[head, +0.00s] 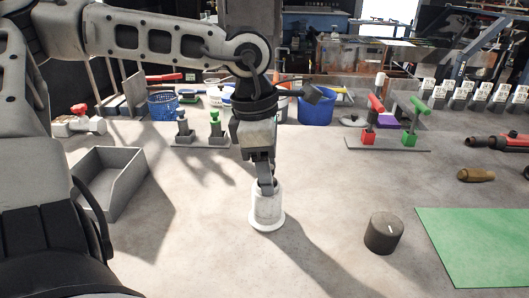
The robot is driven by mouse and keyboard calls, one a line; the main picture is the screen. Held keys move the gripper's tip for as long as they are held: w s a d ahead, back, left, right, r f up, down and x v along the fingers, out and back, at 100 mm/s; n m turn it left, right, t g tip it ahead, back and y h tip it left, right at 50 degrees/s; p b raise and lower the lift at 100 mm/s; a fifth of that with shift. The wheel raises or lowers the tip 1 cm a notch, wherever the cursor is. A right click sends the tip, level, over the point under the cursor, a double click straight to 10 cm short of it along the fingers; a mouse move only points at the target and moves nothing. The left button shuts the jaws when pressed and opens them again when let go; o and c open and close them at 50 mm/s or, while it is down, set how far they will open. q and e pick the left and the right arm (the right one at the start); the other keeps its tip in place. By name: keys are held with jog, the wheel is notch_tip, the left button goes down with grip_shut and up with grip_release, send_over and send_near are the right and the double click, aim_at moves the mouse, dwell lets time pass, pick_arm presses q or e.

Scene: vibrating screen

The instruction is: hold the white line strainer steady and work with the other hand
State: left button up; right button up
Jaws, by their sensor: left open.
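A white cylinder with a wide flange at its foot (267,215), which looks like the white line strainer, stands upright on the grey table near the middle of the head view. My left gripper (265,184) points straight down at its top. The gripper is open, with its fingers at the upper rim; whether they touch it or reach inside cannot be told. The gripper and wrist hide part of the strainer's top. My right gripper is not in view.
A dark round knob (384,234) and a green mat (478,245) lie to the right. An open grey bin (112,180) stands left. Toggle clamps with red and green handles (390,140), a blue basket (162,106) and a blue bucket (316,108) stand behind. The table around the strainer is clear.

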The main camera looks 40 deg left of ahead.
pick_arm(q)
jog(key=c, duration=0.8)
jog(key=o, duration=0.8)
jog(key=r, duration=0.5)
jog(key=s+a+r, duration=0.1)
jog(key=r, duration=0.4)
jog(key=r+p, duration=0.1)
jog(key=r, duration=0.4)
jog(key=shift+s+a+r, duration=0.25)
jog(key=shift+a, duration=0.1)
jog(key=f+n, duration=0.5)
jog(key=n, duration=0.1)
jog(key=w+d+f+n+y+b, duration=0.1)
jog(key=f+n, duration=0.4)
jog(key=n, duration=0.1)
jog(key=f+n+y, duration=0.1)
jog(key=f+n, duration=0.4)
jog(key=n, duration=0.1)
jog(key=shift+w+d+f+b, duration=0.25)
jog(key=shift+d+f+b, duration=0.1)
jog(key=shift+d, duration=0.05)
